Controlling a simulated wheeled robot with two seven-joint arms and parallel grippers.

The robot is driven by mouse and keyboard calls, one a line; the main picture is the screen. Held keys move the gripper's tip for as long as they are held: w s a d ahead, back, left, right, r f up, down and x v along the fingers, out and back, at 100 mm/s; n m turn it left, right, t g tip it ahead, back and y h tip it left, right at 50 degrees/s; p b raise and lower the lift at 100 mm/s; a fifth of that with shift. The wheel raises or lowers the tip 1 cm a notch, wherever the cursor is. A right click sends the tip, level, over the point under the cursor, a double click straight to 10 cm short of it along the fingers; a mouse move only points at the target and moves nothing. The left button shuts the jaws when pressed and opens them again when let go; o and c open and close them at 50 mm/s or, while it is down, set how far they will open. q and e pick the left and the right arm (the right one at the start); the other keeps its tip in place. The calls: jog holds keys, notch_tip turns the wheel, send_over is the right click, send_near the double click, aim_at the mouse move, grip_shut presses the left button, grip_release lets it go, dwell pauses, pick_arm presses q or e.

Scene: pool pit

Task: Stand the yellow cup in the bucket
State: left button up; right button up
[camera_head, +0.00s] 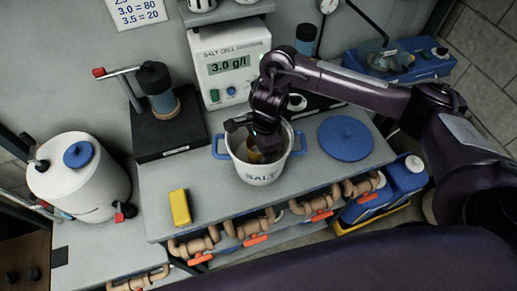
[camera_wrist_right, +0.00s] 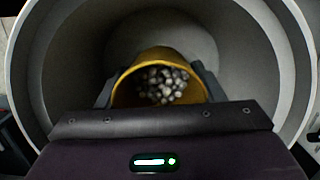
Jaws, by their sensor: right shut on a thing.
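The white bucket (camera_head: 262,174) with blue handles and the word SALT stands on the grey bench. My right gripper (camera_head: 258,142) reaches down into its mouth from above. In the right wrist view, my right gripper (camera_wrist_right: 160,92) is shut on the yellow cup (camera_wrist_right: 157,55), one finger on each side. The cup holds many small grey-white pieces. It is inside the bucket (camera_wrist_right: 75,60), whose pale inner wall surrounds it. In the head view only a little of the yellow cup (camera_head: 254,155) shows below the gripper. I cannot tell whether its base touches the bucket's floor. My left gripper is not seen.
A round blue lid (camera_head: 345,138) lies right of the bucket. A yellow block (camera_head: 180,208) lies at the bench's front left. The salt cell box (camera_head: 230,65) stands behind, and a black stand (camera_head: 165,125) is at the left. Pipes with orange-handled valves (camera_head: 255,240) run along the front.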

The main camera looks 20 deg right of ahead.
jog(key=o, duration=1)
jog(key=shift+r, duration=0.1)
jog(key=shift+r+p, duration=0.25)
jog(key=shift+p, duration=0.2)
notch_tip(320, 180, up, 12)
jog(key=d, duration=0.1)
jog(key=shift+w+d+f, duration=0.15)
jog(key=shift+d+f, duration=0.1)
jog(key=shift+d, duration=0.15)
